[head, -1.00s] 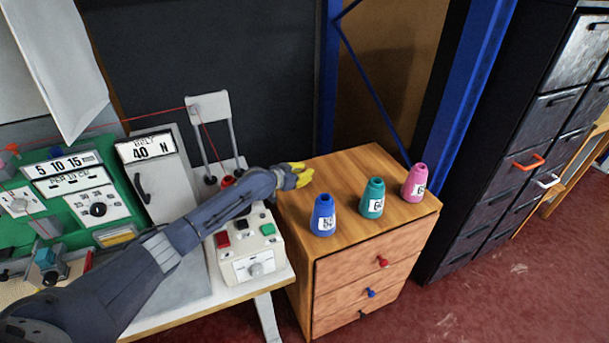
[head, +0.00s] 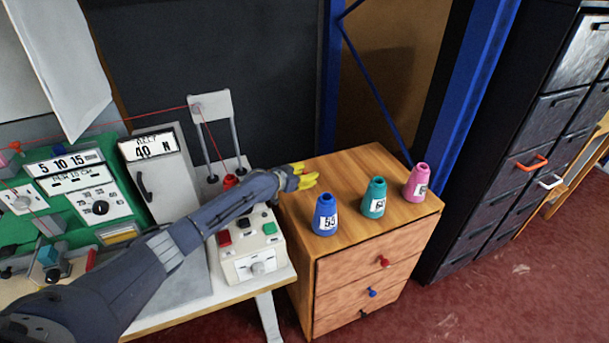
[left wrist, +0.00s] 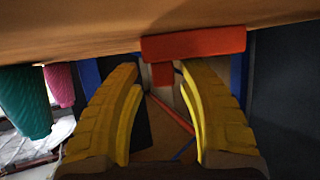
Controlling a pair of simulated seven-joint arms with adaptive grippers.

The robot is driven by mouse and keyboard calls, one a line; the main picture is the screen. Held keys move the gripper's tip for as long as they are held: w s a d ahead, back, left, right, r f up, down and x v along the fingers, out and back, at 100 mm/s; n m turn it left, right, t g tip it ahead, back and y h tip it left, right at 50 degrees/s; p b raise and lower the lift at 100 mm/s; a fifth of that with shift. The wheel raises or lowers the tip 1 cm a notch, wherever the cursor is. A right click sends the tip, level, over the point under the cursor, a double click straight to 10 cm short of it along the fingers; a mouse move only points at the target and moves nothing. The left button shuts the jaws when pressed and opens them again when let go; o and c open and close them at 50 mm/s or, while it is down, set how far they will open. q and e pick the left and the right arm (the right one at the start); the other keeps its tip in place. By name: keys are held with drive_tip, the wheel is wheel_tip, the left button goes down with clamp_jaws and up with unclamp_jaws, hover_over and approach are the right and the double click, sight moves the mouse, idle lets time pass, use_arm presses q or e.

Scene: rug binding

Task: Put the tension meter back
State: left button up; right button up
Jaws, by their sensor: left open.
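My left gripper (head: 308,177) is open over the back left of the wooden drawer cabinet's top (head: 350,165). In the left wrist view its two yellow fingers (left wrist: 160,75) stand apart. An orange-red T-shaped object (left wrist: 195,43), which may be the tension meter, is at the wooden surface just beyond the fingertips. Its short stem points in between the fingers. I cannot tell whether they touch it. In the head view I cannot make this object out; the gripper may hide it. My right gripper is in neither view.
Blue (head: 325,215), teal (head: 374,197) and pink (head: 417,182) thread cones stand on the cabinet top, right of the gripper. A control box (head: 250,245) and a belt gauge reading 40 N (head: 155,150) are on the left bench. A blue post (head: 460,90) stands behind.

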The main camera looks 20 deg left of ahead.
use_arm(q)
drive_tip(key=shift+r, duration=0.1)
drive_tip(key=v, duration=1.2)
drive_tip(key=shift+r, duration=0.1)
